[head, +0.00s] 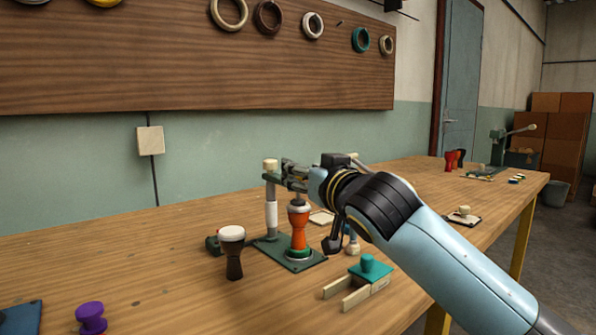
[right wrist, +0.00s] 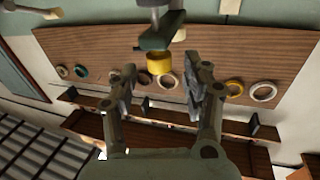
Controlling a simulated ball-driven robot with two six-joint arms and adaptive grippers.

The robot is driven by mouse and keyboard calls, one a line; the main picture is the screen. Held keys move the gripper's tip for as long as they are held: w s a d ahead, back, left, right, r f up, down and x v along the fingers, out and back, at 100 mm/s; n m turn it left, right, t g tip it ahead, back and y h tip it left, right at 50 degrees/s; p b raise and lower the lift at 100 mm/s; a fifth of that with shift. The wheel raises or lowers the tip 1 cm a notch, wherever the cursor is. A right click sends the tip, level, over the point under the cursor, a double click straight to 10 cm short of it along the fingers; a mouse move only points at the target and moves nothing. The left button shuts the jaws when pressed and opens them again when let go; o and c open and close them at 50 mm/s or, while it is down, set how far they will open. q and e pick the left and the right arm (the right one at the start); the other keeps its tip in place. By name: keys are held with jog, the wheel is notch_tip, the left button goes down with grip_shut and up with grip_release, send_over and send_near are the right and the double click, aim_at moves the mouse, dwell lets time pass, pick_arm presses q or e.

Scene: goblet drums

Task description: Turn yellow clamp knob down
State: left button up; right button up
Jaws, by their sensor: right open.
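The clamp stand (head: 271,213) has a dark green base, a pale post sleeve and a cream top knob. An orange drum (head: 298,232) with a pale top stands upright on its base. My right gripper (head: 291,177) is at the stand's upper arm, above the drum. In the right wrist view, the yellow clamp knob (right wrist: 160,63) sits under the dark green clamp arm (right wrist: 161,38). My right gripper (right wrist: 161,82) is open, its fingers apart on either side of the knob; I see no clear contact. In the head view the knob is mostly hidden by the gripper. My left gripper is out of view.
A black drum with a white top (head: 232,250) stands left of the clamp stand. A purple knob-like piece (head: 91,317) is at the near left.

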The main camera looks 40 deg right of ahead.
jog(key=shift+x, duration=1.65)
jog(key=shift+c, duration=0.4)
grip_shut()
